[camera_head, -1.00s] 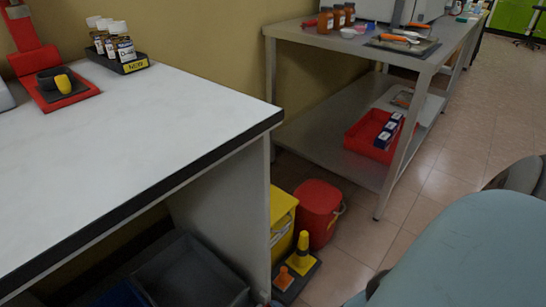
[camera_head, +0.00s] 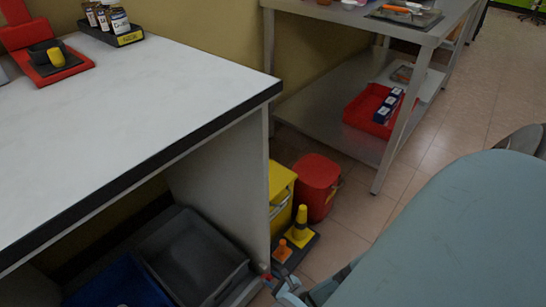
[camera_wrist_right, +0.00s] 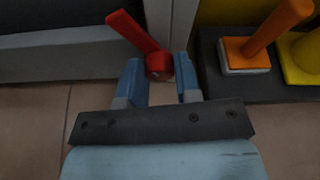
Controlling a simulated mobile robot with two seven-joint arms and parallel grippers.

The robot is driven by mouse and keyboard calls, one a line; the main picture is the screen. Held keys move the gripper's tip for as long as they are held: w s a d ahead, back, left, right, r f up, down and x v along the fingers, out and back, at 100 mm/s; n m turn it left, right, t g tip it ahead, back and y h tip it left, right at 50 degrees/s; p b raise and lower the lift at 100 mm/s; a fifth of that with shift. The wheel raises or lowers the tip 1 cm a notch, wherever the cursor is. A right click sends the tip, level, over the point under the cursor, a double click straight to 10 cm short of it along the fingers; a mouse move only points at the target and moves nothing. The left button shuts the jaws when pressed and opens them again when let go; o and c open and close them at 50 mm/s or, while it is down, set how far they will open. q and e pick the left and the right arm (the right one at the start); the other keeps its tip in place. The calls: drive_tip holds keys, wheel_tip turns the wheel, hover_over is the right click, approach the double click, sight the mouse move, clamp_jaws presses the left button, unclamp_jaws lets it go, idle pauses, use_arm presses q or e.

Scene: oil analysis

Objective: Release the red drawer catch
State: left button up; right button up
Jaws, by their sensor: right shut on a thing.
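The red drawer catch (camera_wrist_right: 135,32) is a lever on a round pivot, low on the grey panel edge in the right wrist view. It slants up to the left from the pivot. My right gripper (camera_wrist_right: 160,82) has its blue fingers on either side of the pivot end and is shut on it. In the head view the catch is a small red spot (camera_head: 267,277) at the foot of the bench panel, beside my right gripper (camera_head: 284,288). The fingers partly hide it there. My left gripper is not in view.
A dark base with an orange peg (camera_head: 282,250) and a yellow peg (camera_head: 302,228) stands close right of the catch. Behind are a yellow bin (camera_head: 280,190) and red bucket (camera_head: 318,185). A grey drawer tray (camera_head: 195,262) lies under the white bench (camera_head: 130,100).

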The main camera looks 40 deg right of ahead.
drive_tip(key=m, duration=0.1)
drive_tip(key=m+y, duration=0.2)
drive_tip(key=shift+w+d+m, duration=0.2)
drive_tip(key=shift+w+m, duration=0.05)
drive_tip(key=shift+m, duration=0.15)
drive_tip(key=shift+m+y, duration=0.4)
drive_tip(key=shift+y, duration=0.1)
drive_tip(key=shift+d, duration=0.1)
drive_tip(key=o, duration=0.9)
drive_tip(key=shift+s, duration=0.1)
